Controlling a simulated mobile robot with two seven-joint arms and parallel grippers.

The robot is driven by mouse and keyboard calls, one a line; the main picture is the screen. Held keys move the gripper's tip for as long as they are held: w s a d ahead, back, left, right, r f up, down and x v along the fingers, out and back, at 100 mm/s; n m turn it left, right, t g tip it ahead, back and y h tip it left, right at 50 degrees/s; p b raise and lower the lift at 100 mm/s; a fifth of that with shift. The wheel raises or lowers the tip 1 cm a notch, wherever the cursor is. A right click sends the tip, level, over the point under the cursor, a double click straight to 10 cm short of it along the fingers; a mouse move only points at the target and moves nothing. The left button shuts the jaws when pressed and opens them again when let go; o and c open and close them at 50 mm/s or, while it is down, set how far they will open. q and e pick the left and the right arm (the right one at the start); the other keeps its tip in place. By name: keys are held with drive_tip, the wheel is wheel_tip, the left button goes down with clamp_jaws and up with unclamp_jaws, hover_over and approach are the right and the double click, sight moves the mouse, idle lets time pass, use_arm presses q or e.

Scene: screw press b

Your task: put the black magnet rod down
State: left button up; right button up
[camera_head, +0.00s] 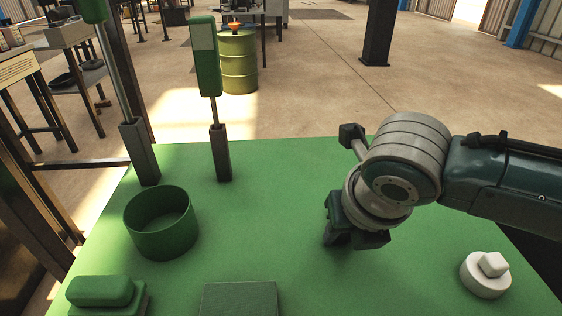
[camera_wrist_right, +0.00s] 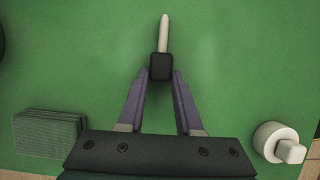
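The black magnet rod (camera_wrist_right: 161,67) shows in the right wrist view as a dark block with a pale, slim shaft pointing up the picture. Its dark block sits between the tips of my right gripper (camera_wrist_right: 160,76), which appear closed on its two sides. In the head view my right gripper (camera_head: 353,238) points down over the green table (camera_head: 285,235), right of the middle, and it hides the rod. I cannot tell whether the rod touches the table. My left gripper is not in view.
A green round bin (camera_head: 162,225) and two green-handled tools in dark holders (camera_head: 220,155) stand on the left. A flat green block (camera_head: 240,298) and a green lidded piece (camera_head: 100,293) lie in front. A white knob (camera_head: 486,273) stands on the right. The table's middle is clear.

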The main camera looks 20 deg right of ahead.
drive_tip(key=o, duration=0.4)
drive_tip(key=shift+r, duration=0.1)
drive_tip(key=shift+s+r, duration=0.1)
drive_tip(key=shift+r, duration=0.25)
drive_tip(key=p+v, duration=0.4)
drive_tip(key=v, duration=0.7)
drive_tip(key=s+a+m+y, duration=0.2)
drive_tip(key=s+a+m, duration=0.4)
drive_tip(key=m, duration=0.7)
drive_tip(key=s+d+m, duration=0.5)
drive_tip(key=s+m, duration=0.3)
drive_tip(key=m, duration=0.9)
drive_tip(key=shift+s+d+m+g+h, duration=0.2)
drive_tip(key=shift+m+g+h, duration=0.1)
drive_tip(key=shift+m+g, duration=0.1)
